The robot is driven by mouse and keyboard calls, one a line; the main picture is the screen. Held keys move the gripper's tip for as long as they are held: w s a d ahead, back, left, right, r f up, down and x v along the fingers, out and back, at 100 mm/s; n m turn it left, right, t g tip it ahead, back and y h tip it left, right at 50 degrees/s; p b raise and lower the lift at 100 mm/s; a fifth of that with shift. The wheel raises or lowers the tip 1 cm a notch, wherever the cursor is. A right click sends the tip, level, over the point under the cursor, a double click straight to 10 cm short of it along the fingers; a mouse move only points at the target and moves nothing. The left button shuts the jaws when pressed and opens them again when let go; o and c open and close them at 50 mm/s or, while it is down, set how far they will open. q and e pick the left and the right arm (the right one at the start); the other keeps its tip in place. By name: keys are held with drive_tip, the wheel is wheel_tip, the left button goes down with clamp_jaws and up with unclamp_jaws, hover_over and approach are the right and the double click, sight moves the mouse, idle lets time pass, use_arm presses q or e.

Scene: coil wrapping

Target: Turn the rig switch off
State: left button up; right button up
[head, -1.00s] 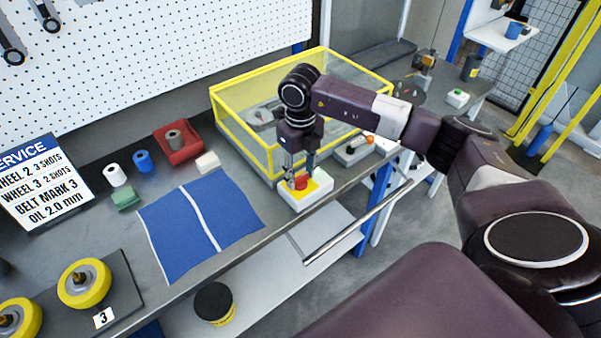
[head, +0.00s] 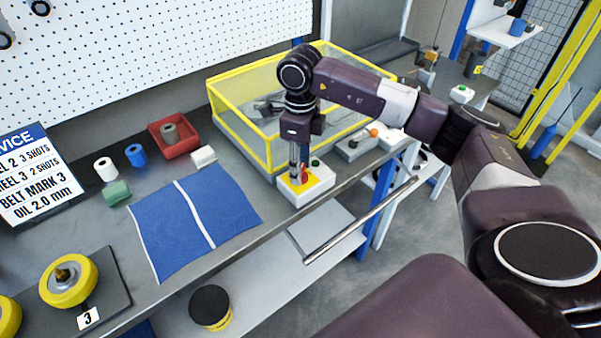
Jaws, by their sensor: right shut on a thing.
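The rig switch is a white box (head: 318,192) with a yellow top plate and a red knob (head: 303,173). It sits at the front edge of the bench, before the yellow-framed clear guard. My right gripper (head: 300,172) points straight down over the box, shut on the red knob. The fingers partly cover the knob, which shows as a narrow upright red piece. A small dark green spot shows behind the fingers. My left gripper is not in view.
The yellow-framed guard (head: 240,119) stands just behind the switch. A grey box with an orange-knobbed lever (head: 373,132) is to its right. A blue cloth (head: 190,225) lies left on the bench. A rail (head: 360,220) runs in front, below the bench edge.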

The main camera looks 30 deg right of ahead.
drive_tip(key=n+b, duration=0.3)
drive_tip(key=n, duration=0.2)
drive_tip(key=shift+w+n+b, duration=0.1)
drive_tip(key=shift+n+b, duration=0.2)
drive_tip(key=shift+b, duration=0.05)
drive_tip(key=n+b, duration=0.1)
drive_tip(key=n, duration=0.2)
drive_tip(key=shift+b, duration=0.3)
drive_tip(key=shift+a+r+n+b, duration=0.1)
drive_tip(key=shift+n+b, duration=0.4)
drive_tip(key=shift+n, duration=0.9)
drive_tip(key=o, duration=1.2)
drive_tip(key=shift+c, duration=0.2)
wheel_tip(320, 180, up, 12)
